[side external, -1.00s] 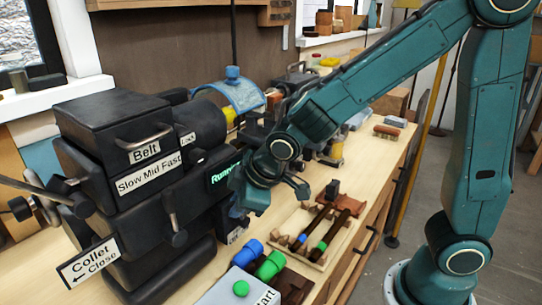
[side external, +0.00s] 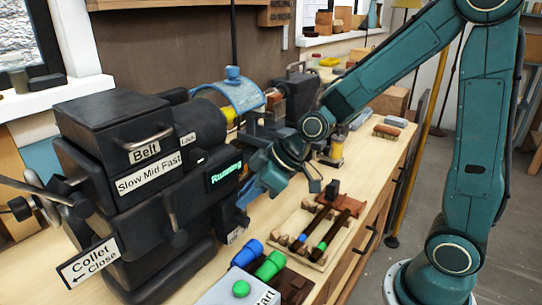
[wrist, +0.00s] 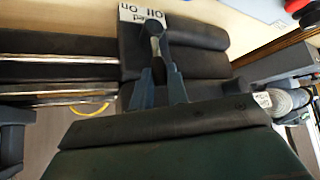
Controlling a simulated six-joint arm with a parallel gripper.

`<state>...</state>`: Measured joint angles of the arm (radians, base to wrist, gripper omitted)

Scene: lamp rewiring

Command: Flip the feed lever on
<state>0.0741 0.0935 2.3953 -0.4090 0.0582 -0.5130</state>
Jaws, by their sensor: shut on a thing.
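In the wrist view, my gripper (wrist: 160,72) is shut on a dark lever, with the fingers on either side of its stem. The lever's rounded grey knob (wrist: 154,28) shows at the fingertips. It lies beside a white label (wrist: 143,14) with upside-down "Off" and "On" lettering. I cannot tell which word the lever points to. In the side view, my gripper (side external: 272,180) is low beside the front of the dark lathe (side external: 190,215), near the lit "Running" sign (side external: 225,172). My wrist hides the lever there.
A grey box with a green button (side external: 241,288) stands at the front, beside blue and green cylinders. A wooden tray (side external: 300,255) holding dark rods lies to the right of the machine. Two bright metal bars (wrist: 58,75) run at the left in the wrist view.

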